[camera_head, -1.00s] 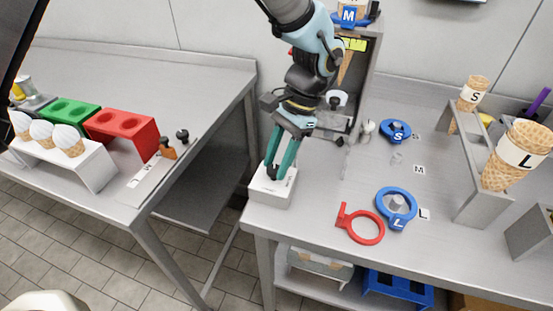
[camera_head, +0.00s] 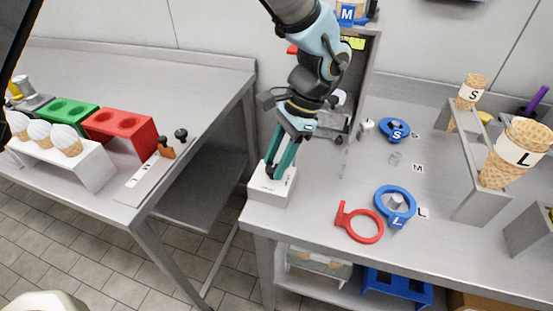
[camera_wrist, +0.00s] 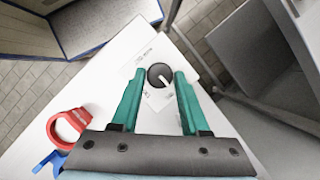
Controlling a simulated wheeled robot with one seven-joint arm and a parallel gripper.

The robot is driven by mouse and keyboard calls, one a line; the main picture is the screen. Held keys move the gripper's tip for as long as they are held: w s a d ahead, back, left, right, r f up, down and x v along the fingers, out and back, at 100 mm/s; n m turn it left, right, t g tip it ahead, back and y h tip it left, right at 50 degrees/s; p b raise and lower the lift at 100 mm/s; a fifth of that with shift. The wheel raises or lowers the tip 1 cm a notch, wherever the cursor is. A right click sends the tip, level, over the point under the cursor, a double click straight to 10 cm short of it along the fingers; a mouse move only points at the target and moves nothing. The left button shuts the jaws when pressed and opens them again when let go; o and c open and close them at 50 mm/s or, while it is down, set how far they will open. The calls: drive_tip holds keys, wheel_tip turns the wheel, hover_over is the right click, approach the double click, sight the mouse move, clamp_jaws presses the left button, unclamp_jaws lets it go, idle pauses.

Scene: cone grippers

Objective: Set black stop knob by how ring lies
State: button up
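The black stop knob (camera_wrist: 160,75) is a round dark dial with a pale pointer line, on a white box (camera_head: 284,189) at the table's front left corner. My gripper (camera_head: 272,172) is over this box, fingers pointing down. In the wrist view my gripper (camera_wrist: 159,74) is open, its teal fingers on either side of the knob; contact cannot be told. In the head view the fingers largely hide the knob. The red ring (camera_head: 368,238) lies flat on the table, its tab at the left, beside the blue L ring (camera_head: 408,212), which lies around a metal peg.
A blue S ring (camera_head: 384,126) lies farther back. A grey rack (camera_head: 470,165) with cones stands at the right. A dispenser-like stand (camera_head: 368,75) is behind my arm. A gap separates this table from the left table, which has red (camera_head: 128,122) and green holders.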

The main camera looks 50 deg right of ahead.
drive_tip(key=o, duration=0.4)
drive_tip(key=b+v, duration=0.2)
drive_tip(key=v, duration=0.8)
drive_tip(key=shift+d+r, duration=0.15)
drive_tip(key=shift+r, duration=0.25)
